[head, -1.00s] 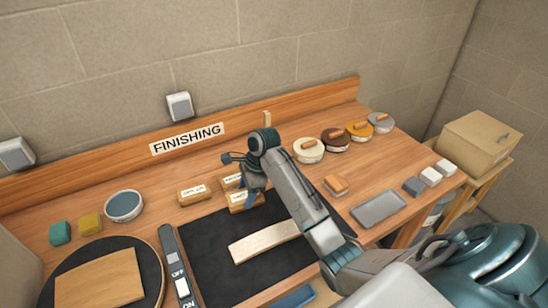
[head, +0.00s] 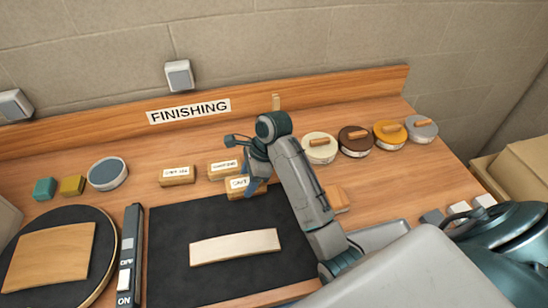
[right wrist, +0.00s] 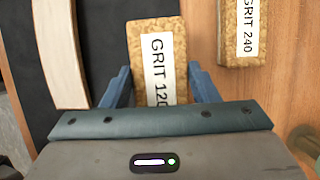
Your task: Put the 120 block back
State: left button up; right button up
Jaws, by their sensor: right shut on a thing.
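The 120 block (right wrist: 152,60) is a cork-brown block with a white "GRIT 120" label. In the right wrist view it sits between the two blue fingers of my right gripper (right wrist: 163,88), which is shut on it. In the head view the block (head: 240,187) is at the back edge of the black mat (head: 172,230), with my right gripper (head: 255,182) at its right side. I cannot tell whether it touches the surface. The GRIT 240 block (right wrist: 228,45) lies beside it; in the head view a labelled block (head: 223,170) is just behind. My left gripper is out of view.
Another labelled block (head: 177,177) stands to the left. A pale curved wood strip (head: 235,248) lies on the mat. Several round tins, such as the cream one (head: 318,154), line the back right. A switch bar (head: 131,250) and round turntable (head: 98,240) are left. Bare bench lies front of the sign.

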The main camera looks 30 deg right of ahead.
jog(key=w+d+p, duration=0.1)
jog(key=w+d, duration=0.2)
jog(key=d, duration=0.1)
jog(key=w+d+f+p, duration=0.1)
jog(key=w+d+p, duration=0.1)
jog(key=w+d, duration=0.1)
jog(key=w+d+p, duration=0.1)
jog(key=w+d, duration=0.2)
jog(key=d, duration=0.2)
jog(key=shift+w+d+f+p, duration=0.1)
jog(key=shift+d+f+p, duration=0.05)
jog(key=shift+d+p, duration=0.2)
notch_tip(320, 180, down, 3)
jog(key=shift+a+r+p, duration=0.1)
jog(key=shift+p, duration=0.85)
jog(key=shift+f, duration=0.4)
jog(key=shift+f, duration=0.1)
jog(key=o, duration=0.9)
jog(key=shift+b+v, duration=2.2)
jog(key=shift+v, duration=3.95)
